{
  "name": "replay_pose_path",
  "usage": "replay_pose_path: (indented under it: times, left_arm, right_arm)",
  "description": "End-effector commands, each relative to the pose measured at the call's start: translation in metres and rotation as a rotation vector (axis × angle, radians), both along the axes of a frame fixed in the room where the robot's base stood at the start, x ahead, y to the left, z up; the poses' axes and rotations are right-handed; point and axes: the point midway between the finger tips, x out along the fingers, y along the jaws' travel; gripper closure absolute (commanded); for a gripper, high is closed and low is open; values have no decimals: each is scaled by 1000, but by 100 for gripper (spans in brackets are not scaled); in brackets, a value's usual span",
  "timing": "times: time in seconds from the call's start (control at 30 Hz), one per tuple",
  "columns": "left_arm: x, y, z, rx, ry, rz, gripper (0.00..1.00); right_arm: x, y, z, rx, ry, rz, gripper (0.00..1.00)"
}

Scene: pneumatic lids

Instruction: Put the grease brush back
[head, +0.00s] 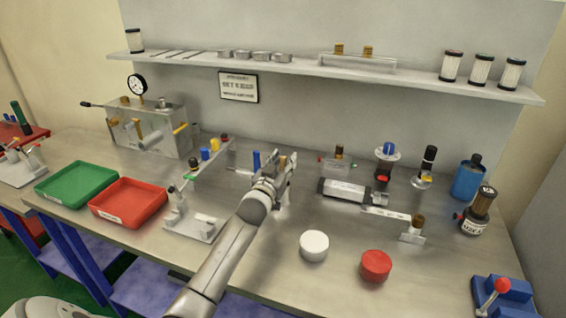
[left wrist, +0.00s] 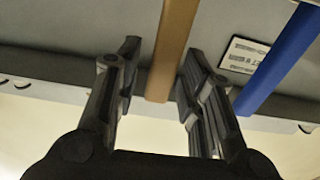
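A tan handle (left wrist: 172,50), which may be the grease brush, stands between the fingers of my left gripper (left wrist: 158,75) in the left wrist view. The fingers are apart, with a visible gap on the handle's left side; I cannot tell whether the right finger touches it. In the head view my left gripper (head: 284,165) is over the middle of the bench and hides most of that handle. A blue handle (head: 256,160) stands just left of it and also shows in the wrist view (left wrist: 285,55). The brush's bristles are hidden. My right gripper is out of view.
Left on the bench (head: 270,262) are a green tray (head: 77,184), a red tray (head: 128,203) and a small stand (head: 192,222). A metal cylinder (head: 346,191) lies to the right. A white lid (head: 314,246) and a red lid (head: 376,266) are in front.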

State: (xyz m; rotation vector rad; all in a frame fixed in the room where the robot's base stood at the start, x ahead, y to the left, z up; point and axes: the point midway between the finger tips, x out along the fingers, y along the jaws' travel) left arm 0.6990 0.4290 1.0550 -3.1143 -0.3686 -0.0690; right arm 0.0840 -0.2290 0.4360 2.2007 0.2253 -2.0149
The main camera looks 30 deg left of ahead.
Motion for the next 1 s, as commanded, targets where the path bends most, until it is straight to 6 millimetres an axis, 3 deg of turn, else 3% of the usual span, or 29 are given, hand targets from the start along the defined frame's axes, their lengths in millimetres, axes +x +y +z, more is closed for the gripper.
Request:
replay_pose_path:
  times: [0.3,0.43,1.0]
  left_arm:
    - [0,0,4,1,-1,0,62]
    - [-9,-2,0,0,0,0,62]
    - [-99,-24,-4,0,1,0,62]
  right_arm:
    - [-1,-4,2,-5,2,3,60]
    - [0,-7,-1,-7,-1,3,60]
    - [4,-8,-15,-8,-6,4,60]
